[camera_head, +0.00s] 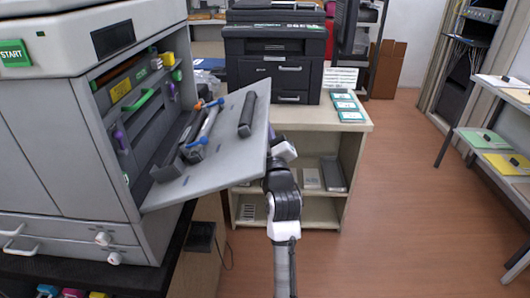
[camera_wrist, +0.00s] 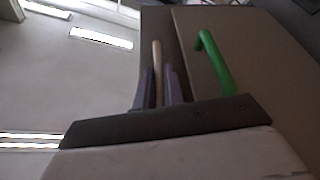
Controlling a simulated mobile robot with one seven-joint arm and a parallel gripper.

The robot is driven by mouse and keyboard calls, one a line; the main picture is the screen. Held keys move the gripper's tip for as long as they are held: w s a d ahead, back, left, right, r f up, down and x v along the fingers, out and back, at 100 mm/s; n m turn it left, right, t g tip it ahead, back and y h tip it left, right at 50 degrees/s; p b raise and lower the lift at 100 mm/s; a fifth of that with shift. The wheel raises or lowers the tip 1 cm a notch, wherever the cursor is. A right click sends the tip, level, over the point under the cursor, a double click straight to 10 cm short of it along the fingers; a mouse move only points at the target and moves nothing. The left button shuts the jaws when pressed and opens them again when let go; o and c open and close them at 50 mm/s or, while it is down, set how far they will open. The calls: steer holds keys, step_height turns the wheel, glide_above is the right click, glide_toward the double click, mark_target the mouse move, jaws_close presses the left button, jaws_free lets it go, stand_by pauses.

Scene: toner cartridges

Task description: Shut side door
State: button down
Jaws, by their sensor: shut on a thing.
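The side door (camera_head: 225,140) of the large grey printer (camera_head: 60,150) is open, a light grey panel slanting out to the right from the machine's side. Its inner face carries a dark bar (camera_head: 247,115) and a blue-ended part (camera_head: 205,125). My gripper (camera_head: 272,150) is at the door's outer right edge, with its fingertips mostly hidden behind the panel. In the wrist view my purple fingers (camera_wrist: 160,88) are closed around a narrow tan strip (camera_wrist: 157,60), seemingly part of the door. A green handle (camera_wrist: 215,62) shows beside them on a brown-grey surface.
The printer's open bay holds a green lever (camera_head: 138,99) and yellow parts. A black printer (camera_head: 275,60) stands on a beige shelf cabinet (camera_head: 345,145) behind the door. The wooden floor between is clear.

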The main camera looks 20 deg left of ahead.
steer(key=a+r+n+g+p, duration=0.1)
steer(key=a+r+n, duration=0.1)
steer(key=r, duration=0.2)
steer(key=s+a+r+n+g+p, duration=0.1)
steer(key=a+r+n+p, duration=0.1)
steer(key=r, duration=0.2)
steer(key=a+r+n+y+p, duration=0.1)
steer(key=a+r+n, duration=0.1)
steer(key=r+n, duration=0.1)
steer(key=shift+s+a+r+g+p, duration=0.25)
steer(key=shift+s+r+g+p, duration=0.1)
steer(key=shift+s+r+g, duration=0.1)
steer(key=s+a+r+n+g+p, duration=0.1)
steer(key=s+a+r+n+p, duration=0.1)
steer(key=a, duration=0.5)
steer(key=s+a+r+n+g+h+p, duration=0.1)
steer(key=a+r+n+p, duration=0.3)
steer(key=a+n+p, duration=0.1)
steer(key=shift+s+a+r+p, duration=0.4)
steer(key=shift+a+p, duration=0.1)
steer(key=shift+a, duration=0.45)
steer(key=shift+s+a, duration=0.1)
steer(key=shift+a, duration=0.05)
steer(key=c, duration=1.8)
jaws_free()
steer(key=o, duration=0.3)
steer(key=shift+a+f, duration=0.1)
steer(key=shift+a, duration=0.15)
steer(key=shift+g, duration=0.25)
